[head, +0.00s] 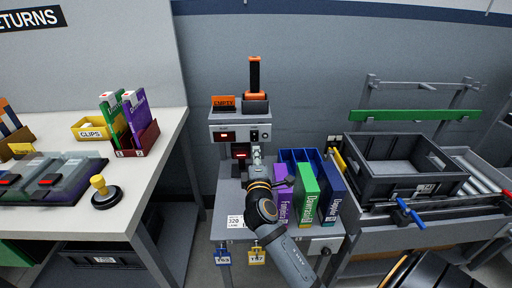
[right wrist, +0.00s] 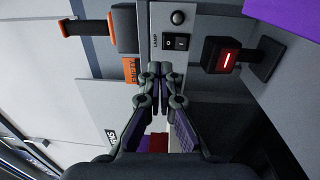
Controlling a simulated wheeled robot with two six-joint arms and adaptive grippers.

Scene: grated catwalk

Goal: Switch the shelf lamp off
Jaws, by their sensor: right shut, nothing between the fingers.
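A rocker switch (right wrist: 175,42) labelled LAMP sits on the grey front panel of the small shelf in the right wrist view. In the head view the switch (head: 265,136) is small on the right part of the shelf front (head: 234,121). I cannot tell which side of the rocker is pressed. No lit shelf lamp is clear to me. My right gripper (head: 257,153) is in front of the shelf, just below the switch. In the right wrist view its fingertips (right wrist: 160,72) are together and empty, close to the rocker but seemingly apart. My left gripper is out of view.
A round black button (right wrist: 178,18) is beside the rocker. A black device with a red display (right wrist: 226,60) stands below the shelf. An orange-handled tool (head: 254,75) stands on top.

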